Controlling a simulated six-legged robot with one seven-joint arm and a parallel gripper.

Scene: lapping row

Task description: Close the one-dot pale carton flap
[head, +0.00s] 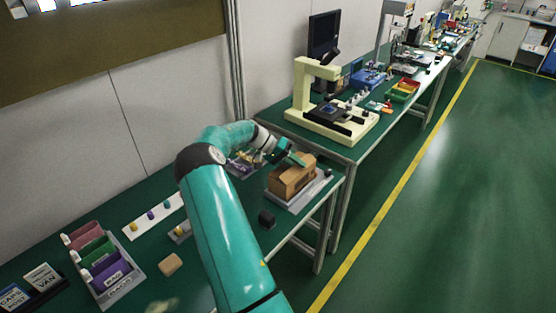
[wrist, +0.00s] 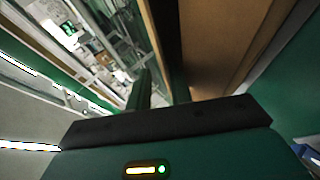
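A brown carton (head: 285,183) stands on a grey tray (head: 314,191) near the right end of the near green bench. Its brown panels (wrist: 222,45) fill the upper middle of the wrist view, very close to my gripper. I cannot make out a dot mark or tell which panel is the pale flap. My gripper (head: 294,158) is at the carton's top, toward the back. A green finger (wrist: 143,90) shows beside the panels in the wrist view. I cannot tell whether it touches the carton, nor how far apart the fingers are.
A small black block (head: 267,218) and a tan block (head: 171,264) lie on the bench. A rack of coloured bins (head: 122,287) stands at the left. A cream microscope (head: 315,100) stands on the bench behind. The wall is close behind my arm.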

